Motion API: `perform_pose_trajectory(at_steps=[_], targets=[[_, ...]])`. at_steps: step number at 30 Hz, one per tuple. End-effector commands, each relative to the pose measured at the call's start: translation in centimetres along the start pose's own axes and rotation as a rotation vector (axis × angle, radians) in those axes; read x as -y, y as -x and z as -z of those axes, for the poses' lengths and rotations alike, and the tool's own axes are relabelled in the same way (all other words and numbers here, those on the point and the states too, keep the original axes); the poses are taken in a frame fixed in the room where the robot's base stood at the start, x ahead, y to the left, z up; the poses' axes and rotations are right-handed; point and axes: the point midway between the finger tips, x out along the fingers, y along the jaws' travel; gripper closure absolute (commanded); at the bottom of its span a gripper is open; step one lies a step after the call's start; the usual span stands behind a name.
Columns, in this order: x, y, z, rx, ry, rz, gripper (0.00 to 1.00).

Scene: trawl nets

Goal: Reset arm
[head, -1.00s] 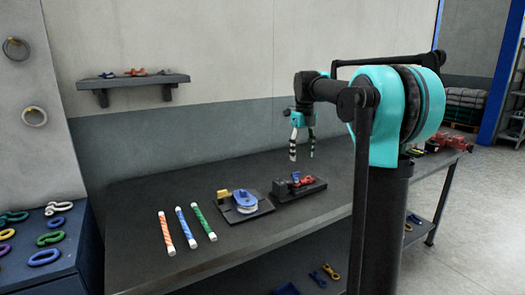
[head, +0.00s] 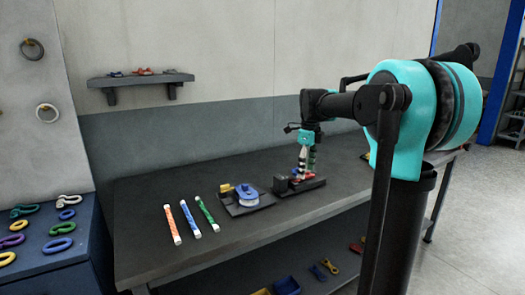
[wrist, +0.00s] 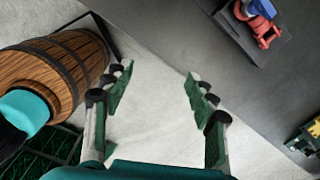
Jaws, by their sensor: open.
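My gripper (head: 307,168) hangs from my arm and overlaps the dark base with red parts (head: 299,184) in the head view. In the wrist view my gripper (wrist: 160,85) has its two green-padded fingers spread, with nothing between them but pale floor (wrist: 155,125). The workbench (wrist: 195,50) lies beyond and to the right of the fingers there. A red fitting (wrist: 258,24) with a blue part shows on it at the top right. My arm reaches level from its teal joint, and the forearm bends down to the gripper.
A wooden barrel (wrist: 55,70) stands at the left in the wrist view, above dark green netting (wrist: 45,155). On the bench lie orange (head: 172,225), blue (head: 190,219) and green (head: 206,212) striped sticks and a blue reel (head: 247,192). A blue cabinet (head: 75,270) holds several shackles and rings.

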Motion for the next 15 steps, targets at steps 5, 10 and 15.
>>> perform_pose_trajectory(at_steps=[5,10,15], targets=[[-2.3,-3.0,2.3,0.020,0.282,0.036,0.43],[-5.5,-6.9,5.4,0.029,0.657,0.091,0.43],[-9.2,-10.8,8.7,0.017,1.035,0.153,0.43]])
